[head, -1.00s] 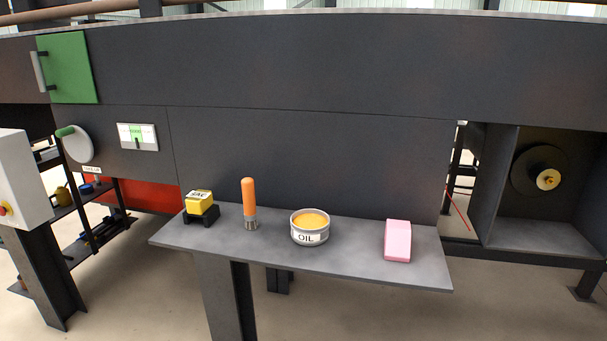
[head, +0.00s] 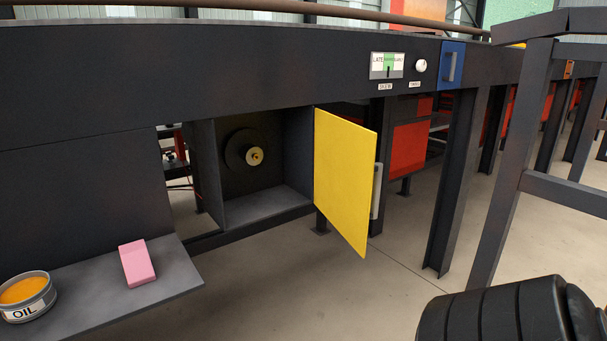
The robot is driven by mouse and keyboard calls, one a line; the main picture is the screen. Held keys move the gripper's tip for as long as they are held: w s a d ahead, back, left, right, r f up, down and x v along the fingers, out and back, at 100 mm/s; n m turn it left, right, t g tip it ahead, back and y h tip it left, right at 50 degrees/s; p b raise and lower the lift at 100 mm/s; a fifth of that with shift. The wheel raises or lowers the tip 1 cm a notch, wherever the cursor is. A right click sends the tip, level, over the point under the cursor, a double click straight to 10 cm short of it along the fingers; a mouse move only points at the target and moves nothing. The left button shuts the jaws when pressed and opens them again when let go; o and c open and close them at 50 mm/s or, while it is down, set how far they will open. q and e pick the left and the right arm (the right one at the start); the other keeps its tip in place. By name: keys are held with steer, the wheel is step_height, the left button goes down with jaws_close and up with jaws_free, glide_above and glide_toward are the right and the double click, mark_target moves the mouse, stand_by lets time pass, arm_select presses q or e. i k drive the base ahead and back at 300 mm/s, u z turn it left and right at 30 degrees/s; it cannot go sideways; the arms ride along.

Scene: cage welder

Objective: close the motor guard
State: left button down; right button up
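The motor guard is a yellow door panel (head: 343,180) with a grey vertical handle (head: 377,190) near its right edge. It stands swung open, hinged at its left side on the right edge of a dark motor bay (head: 262,197). Inside the bay a dark disc with a brass hub (head: 254,156) is exposed. A thick black ribbed shape at the bottom right looks like part of my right arm. Neither gripper is in the head view.
A grey shelf (head: 178,285) at the lower left carries a pink block (head: 137,263) and an oil tin (head: 27,297). A dark post (head: 455,185) and a dark frame (head: 512,180) stand to the right. The floor before the door is clear.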

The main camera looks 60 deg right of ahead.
mark_target(348, 177)
steer(key=u, duration=1.9)
steer(key=k, duration=1.85)
steer(key=z, duration=2.3)
steer(key=i, duration=0.55)
steer(key=z, duration=0.25)
